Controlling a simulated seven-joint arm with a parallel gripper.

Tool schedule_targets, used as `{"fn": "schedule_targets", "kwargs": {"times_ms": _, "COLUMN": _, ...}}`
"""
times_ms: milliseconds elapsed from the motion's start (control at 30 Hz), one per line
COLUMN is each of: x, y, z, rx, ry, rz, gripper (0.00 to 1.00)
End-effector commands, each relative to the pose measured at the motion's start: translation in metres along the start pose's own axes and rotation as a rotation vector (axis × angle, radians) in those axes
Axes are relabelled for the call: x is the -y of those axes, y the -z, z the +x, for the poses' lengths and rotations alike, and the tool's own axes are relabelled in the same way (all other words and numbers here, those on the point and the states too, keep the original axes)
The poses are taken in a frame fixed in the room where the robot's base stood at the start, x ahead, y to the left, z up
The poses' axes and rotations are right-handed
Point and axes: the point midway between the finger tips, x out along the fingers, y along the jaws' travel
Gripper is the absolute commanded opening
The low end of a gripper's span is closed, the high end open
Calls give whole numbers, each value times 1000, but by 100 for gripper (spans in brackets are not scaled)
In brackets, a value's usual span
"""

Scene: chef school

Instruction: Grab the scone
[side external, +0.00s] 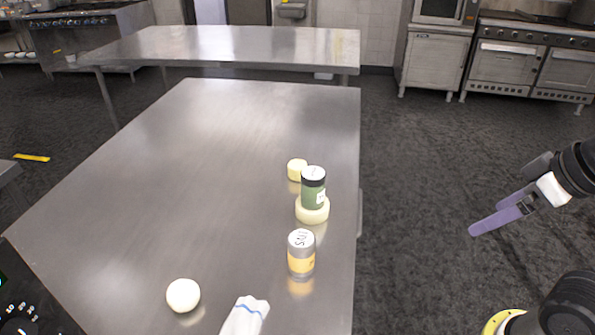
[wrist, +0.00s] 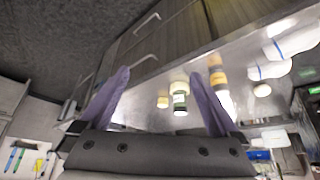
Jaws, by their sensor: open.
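A small pale-yellow round piece (side external: 297,169), which looks like the scone, sits on the steel table behind a green jar. A wider pale round piece (side external: 312,214) is under the jar, so I cannot be sure which is the scone. In the wrist view a small pale piece (wrist: 163,101) shows between my fingers, at a distance. My gripper (side external: 497,216), with purple fingers, is off the table's right side, in the air and well apart from both pieces. In the wrist view my gripper (wrist: 160,74) has its fingers spread with nothing between them.
The green jar (side external: 313,188) stands on the wider piece. A grey and yellow can (side external: 301,254) stands nearer. A white ball (side external: 183,295) and white cloth (side external: 245,316) lie at the front of the table (side external: 200,180). The table's left and middle are clear.

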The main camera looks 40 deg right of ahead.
Motion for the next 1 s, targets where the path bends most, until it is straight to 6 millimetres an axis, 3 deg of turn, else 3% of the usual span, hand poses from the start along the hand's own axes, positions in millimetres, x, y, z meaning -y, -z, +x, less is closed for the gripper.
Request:
{"fn": "schedule_targets", "kwargs": {"times_ms": 733, "x": 1, "y": 2, "z": -2, "rx": -7, "ry": 3, "rz": -43, "gripper": 100}}
{"fn": "schedule_targets", "kwargs": {"times_ms": 867, "x": 4, "y": 41, "z": -23, "rx": -86, "ry": 15, "rz": -105, "gripper": 100}}
{"fn": "schedule_targets", "kwargs": {"times_ms": 1000, "x": 9, "y": 100, "z": -37, "rx": -125, "ry": 31, "rz": -169, "gripper": 100}}
